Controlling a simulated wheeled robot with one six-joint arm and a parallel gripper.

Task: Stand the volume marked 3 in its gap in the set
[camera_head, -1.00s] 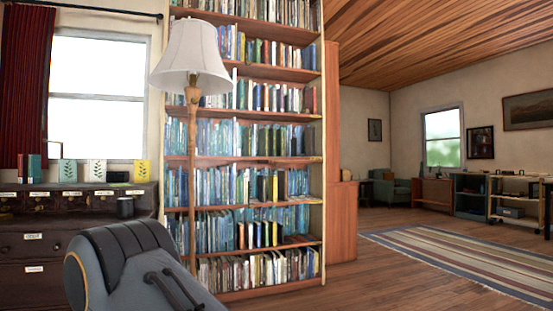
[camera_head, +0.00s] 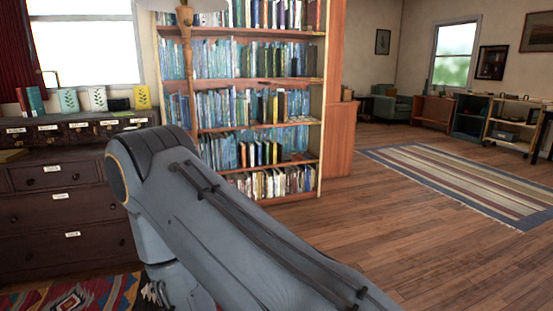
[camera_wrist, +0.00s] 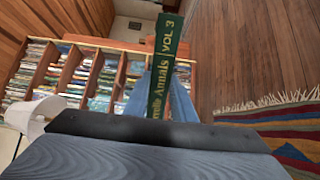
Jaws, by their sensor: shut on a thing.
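A dark green book (camera_wrist: 168,45) with gold lettering ending in "Annals" and "VOL 3" on its spine shows in the wrist view. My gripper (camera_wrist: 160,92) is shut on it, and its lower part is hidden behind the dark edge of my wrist. In the head view my arm covers the lower middle, and the held book cannot be made out. A red book (camera_head: 22,100) and a green book (camera_head: 36,100) stand upright at the left end of the dark cabinet's top. I cannot read their spines or make out the set's gap.
The dark cabinet (camera_head: 62,175) stands left under the window. Leaf-patterned green, white and yellow upright pieces (camera_head: 98,98) stand on it. A tall bookshelf (camera_head: 245,85) and a lamp (camera_head: 185,45) are behind my arm. A patterned rug (camera_head: 75,298) lies below; open wooden floor is at right.

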